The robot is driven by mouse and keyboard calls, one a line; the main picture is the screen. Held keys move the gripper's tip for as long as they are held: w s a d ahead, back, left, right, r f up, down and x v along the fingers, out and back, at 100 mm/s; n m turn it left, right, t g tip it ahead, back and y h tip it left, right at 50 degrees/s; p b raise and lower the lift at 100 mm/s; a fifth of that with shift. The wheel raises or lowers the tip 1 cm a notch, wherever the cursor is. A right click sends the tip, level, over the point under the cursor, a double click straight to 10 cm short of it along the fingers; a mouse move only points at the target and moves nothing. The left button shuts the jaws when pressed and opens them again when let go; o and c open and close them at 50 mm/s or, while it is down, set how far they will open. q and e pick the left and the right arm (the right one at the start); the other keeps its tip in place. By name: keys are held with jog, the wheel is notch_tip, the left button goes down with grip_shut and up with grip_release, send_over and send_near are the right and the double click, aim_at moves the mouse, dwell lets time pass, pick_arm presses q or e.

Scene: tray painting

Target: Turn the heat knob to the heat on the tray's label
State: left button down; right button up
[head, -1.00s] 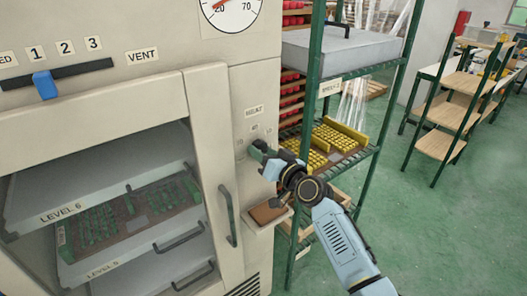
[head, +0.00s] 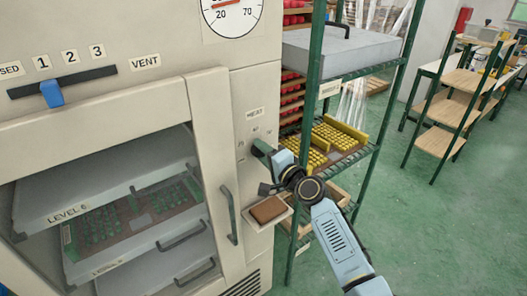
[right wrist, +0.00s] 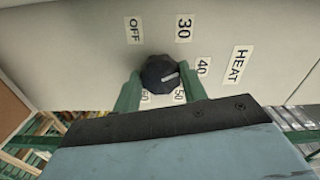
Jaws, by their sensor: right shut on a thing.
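The heat knob (right wrist: 157,68) is black with a white pointer mark, seen close in the right wrist view. Its mark points toward the 40 label (right wrist: 203,67). My right gripper (right wrist: 160,88) is shut on the knob, one green finger on each side. In the head view the right gripper (head: 262,150) hides the knob on the oven's front panel, below the HEAT label (head: 255,113). A tray of green pieces (head: 150,238) sits inside the oven behind the door; I cannot read a heat on its label. My left gripper is not in view.
The oven has a blue vent slider (head: 52,94) near 1 and a round dial (head: 232,12) above. A small shelf with a brown pad (head: 268,209) is below my right gripper. A green rack (head: 322,60) with yellow pieces stands close on the right.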

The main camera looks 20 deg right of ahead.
jog(key=m+p, duration=0.1)
jog(key=m, duration=0.3)
jog(key=shift+r+m, duration=0.1)
jog(key=shift+m, duration=0.2)
jog(key=m+p, duration=0.5)
jog(key=m, duration=0.7)
jog(key=shift+d+m, duration=0.1)
jog(key=shift+m, duration=0.2)
jog(key=o, duration=1)
